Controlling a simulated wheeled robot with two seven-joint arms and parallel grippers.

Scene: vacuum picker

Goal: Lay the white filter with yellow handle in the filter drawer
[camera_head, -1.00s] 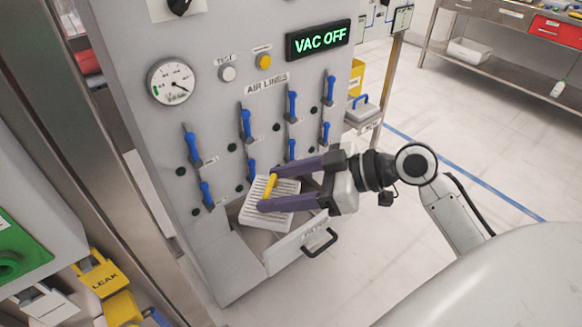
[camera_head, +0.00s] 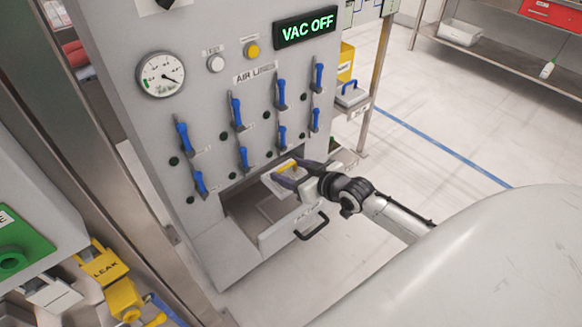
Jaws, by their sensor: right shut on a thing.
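The white filter (camera_head: 272,185) with its yellow handle (camera_head: 285,167) is at the back right of the open filter drawer (camera_head: 285,236). My left gripper is not in view.
The grey panel above the drawer carries several blue valve levers (camera_head: 243,158), a gauge (camera_head: 160,75) and a VAC OFF display (camera_head: 306,26). A blue-handled box (camera_head: 351,96) sits on a side shelf. The floor at right is clear.

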